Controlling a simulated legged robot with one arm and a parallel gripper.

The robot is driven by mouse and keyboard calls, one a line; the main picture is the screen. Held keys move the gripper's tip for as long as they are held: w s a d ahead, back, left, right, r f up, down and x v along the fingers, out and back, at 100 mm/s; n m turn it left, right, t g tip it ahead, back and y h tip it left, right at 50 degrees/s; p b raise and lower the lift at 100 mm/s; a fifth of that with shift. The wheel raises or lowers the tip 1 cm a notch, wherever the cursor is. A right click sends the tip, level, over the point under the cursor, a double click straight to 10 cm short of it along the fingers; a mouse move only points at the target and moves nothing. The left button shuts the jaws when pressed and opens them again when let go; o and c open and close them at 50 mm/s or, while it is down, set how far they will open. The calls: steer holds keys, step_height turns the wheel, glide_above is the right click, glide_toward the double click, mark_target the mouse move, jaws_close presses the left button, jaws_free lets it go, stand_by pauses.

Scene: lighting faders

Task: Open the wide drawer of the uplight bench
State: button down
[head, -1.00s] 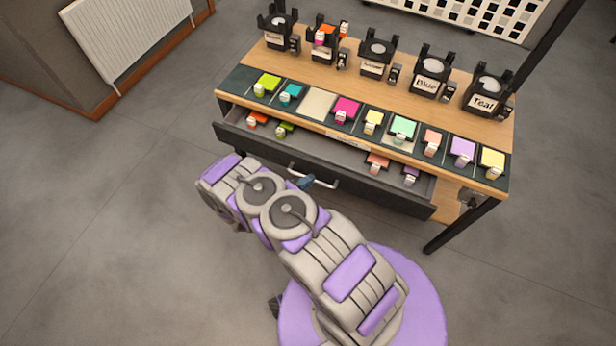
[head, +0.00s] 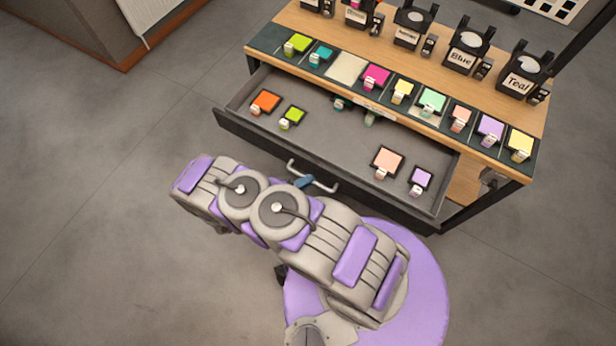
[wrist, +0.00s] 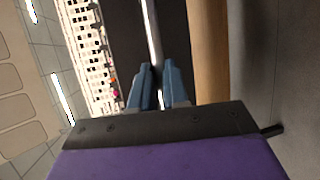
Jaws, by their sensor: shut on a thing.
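The wide drawer (head: 330,130) of the uplight bench (head: 420,95) is pulled well out in the head view, its grey inside showing. Its dark front (head: 260,146) carries a pale bar handle (head: 325,187). My gripper (head: 304,182) is at the left part of this handle, mostly hidden behind my arm. In the wrist view the blue fingers of my gripper (wrist: 158,88) are shut on the handle bar (wrist: 152,35), one on each side of it. An orange tile (head: 265,102), a green tile (head: 292,115), a peach tile (head: 388,160) and a lilac tile (head: 421,177) lie in the drawer.
A row of coloured tiles with small tags lies along the bench's front strip. Black labelled lamp holders, such as Blue (head: 464,55) and Teal (head: 522,75), stand behind. A radiator (head: 150,15) is at the upper left. The floor (head: 90,230) at left is clear.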

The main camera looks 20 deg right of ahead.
steer(key=shift+s+f, duration=0.2)
steer(key=c, duration=1.5)
jaws_free()
steer(key=shift+d, duration=0.1)
steer(key=o, duration=0.4)
steer(key=shift+w+r, duration=0.1)
steer(key=shift+w, duration=0.05)
steer(key=p+v, duration=0.3)
steer(key=v, duration=1.4)
steer(key=shift+a, duration=0.25)
